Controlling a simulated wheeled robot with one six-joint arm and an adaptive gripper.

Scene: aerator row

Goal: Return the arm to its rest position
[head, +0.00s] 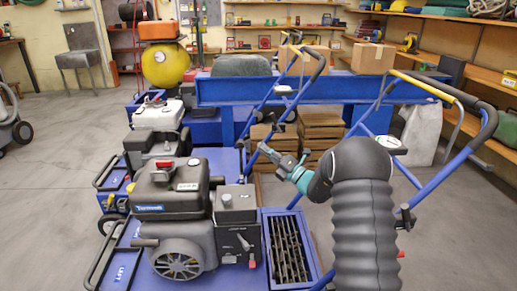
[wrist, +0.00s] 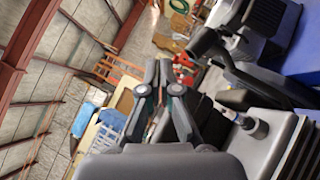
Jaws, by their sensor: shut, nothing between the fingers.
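My arm, in a dark ribbed sleeve (head: 365,235), rises at the lower right of the head view and bends left at its top. My gripper (head: 265,150) points left and up, above the right side of the nearest aerator (head: 180,215) and behind its engine. In the wrist view my gripper (wrist: 158,68) has its two dark fingers close together, with nothing held. The aerator's black engine and grey control box (head: 235,205) stand close below and left of the arm. In the wrist view, grey and black machine parts (wrist: 265,130) fill the right side.
Blue handlebars (head: 455,165) rise to the right of and behind my arm. A blue beam (head: 290,92) stands behind, with a cardboard box (head: 373,58) and stacked brown boxes (head: 320,130) nearby. More machines stand in a row behind the nearest one. Floor at left (head: 50,200) is clear.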

